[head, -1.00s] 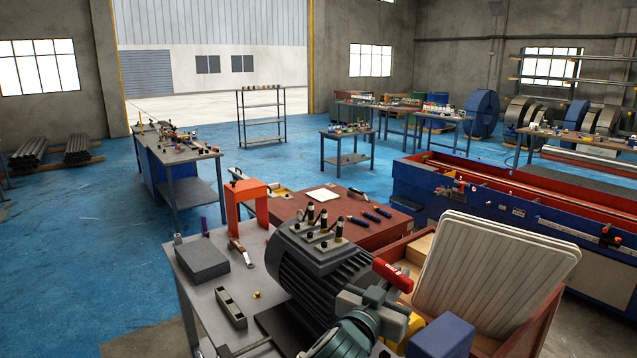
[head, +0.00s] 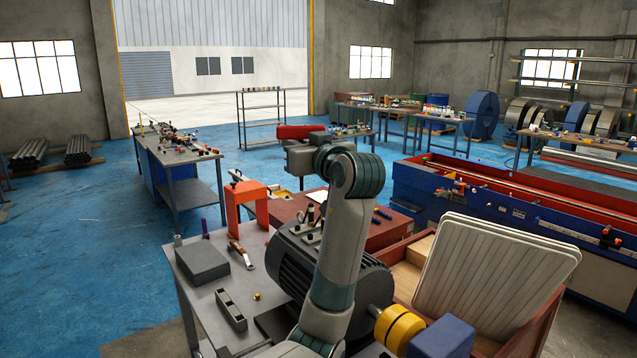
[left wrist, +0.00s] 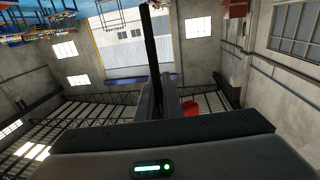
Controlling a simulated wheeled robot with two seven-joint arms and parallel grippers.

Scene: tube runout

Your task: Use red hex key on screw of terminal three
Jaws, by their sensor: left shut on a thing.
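The red handle of the hex key (head: 297,131) shows at the tip of my raised left arm in the head view. My left gripper (head: 300,146) is shut on it, well above the bench. In the left wrist view a bit of red (left wrist: 188,105) shows beside the jaws (left wrist: 160,100), and a long dark bar stands up from there. The grey finned motor (head: 295,262) lies below on the bench. My arm hides much of its terminal plate, so I cannot tell which post is terminal three. My right gripper is not in view.
An orange frame (head: 234,210), a grey box (head: 203,262), a slotted block (head: 230,309) and a brass nut (head: 257,296) are on the bench left of the motor. A yellow cylinder (head: 399,328) and a wooden crate (head: 520,332) with pale panels are at the right.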

